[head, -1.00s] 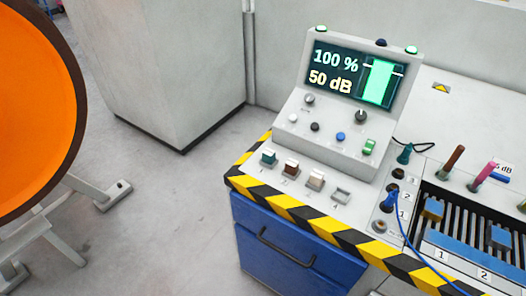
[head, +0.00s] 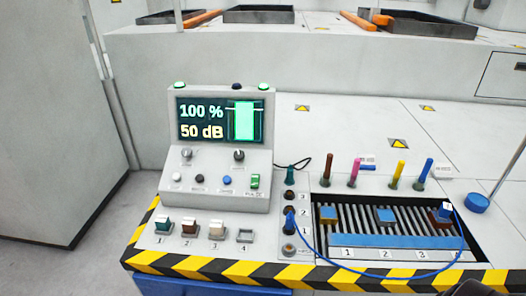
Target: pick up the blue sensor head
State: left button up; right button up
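A brownish one (head: 438,217) at the right end has a small white-and-blue top. A thin blue cable (head: 375,273) runs from a blue plug (head: 290,221) at socket 1 toward this right-hand one. I cannot tell for certain which is the blue sensor head.
The grey console (head: 216,180) reads 100 % and 50 dB. Coloured upright pegs (head: 397,174) stand behind the rack, and a blue round knob (head: 477,203) is at its right. A black-and-yellow striped edge (head: 230,268) runs along the front. Trays (head: 258,14) lie farther back.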

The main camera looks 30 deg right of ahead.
aim_at(445, 210)
jog(key=z, duration=2.4)
